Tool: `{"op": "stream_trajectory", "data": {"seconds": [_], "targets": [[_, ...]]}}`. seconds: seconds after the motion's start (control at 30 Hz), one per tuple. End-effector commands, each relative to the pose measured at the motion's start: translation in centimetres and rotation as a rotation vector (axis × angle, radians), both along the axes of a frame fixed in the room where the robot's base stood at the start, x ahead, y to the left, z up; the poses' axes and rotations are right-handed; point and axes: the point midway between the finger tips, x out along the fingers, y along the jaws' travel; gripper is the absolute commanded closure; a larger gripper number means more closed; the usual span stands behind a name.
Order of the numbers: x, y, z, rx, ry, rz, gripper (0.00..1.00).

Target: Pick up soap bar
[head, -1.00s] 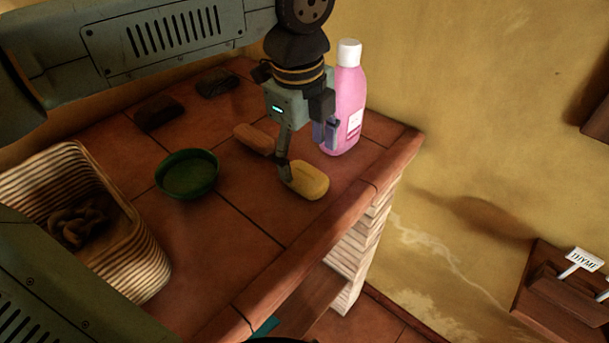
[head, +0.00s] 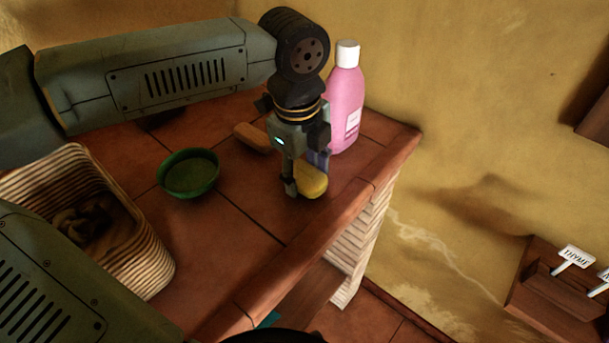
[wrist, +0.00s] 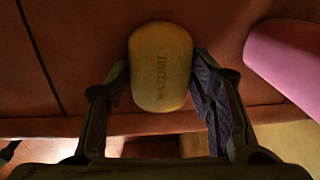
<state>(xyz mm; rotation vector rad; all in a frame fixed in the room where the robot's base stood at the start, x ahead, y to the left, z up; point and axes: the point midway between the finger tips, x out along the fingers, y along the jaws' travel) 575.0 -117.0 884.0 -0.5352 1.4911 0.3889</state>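The yellow soap bar (head: 312,181) lies on the tiled counter (head: 233,222), near its front edge. In the wrist view the soap bar (wrist: 160,66) shows stamped letters on its top. My gripper (head: 303,176) is down at the soap bar and partly hides it in the head view. In the wrist view the fingers of my gripper (wrist: 160,84) are apart, one on each side of the soap's near part. A narrow gap seems to show on each side; whether either finger touches is hard to tell.
A pink bottle (head: 346,104) with a white cap stands close behind my gripper. A brownish block (head: 252,138) lies left of it. A green bowl (head: 188,174) and a woven basket (head: 132,254) are further left. The counter between bowl and soap is clear.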

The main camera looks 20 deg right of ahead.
Motion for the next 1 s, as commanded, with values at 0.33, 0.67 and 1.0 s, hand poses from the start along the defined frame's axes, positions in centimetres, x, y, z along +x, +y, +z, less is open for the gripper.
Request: {"op": "stream_trajectory", "data": {"seconds": [0.33,0.67,1.0], "targets": [[0.0,0.0,0.0,0.000,0.000,0.000,0.76],[0.0,0.0,0.1,0.000,-0.001,0.000,0.83],[0.1,0.0,5.2,0.000,-0.003,0.003,0.84]]}}
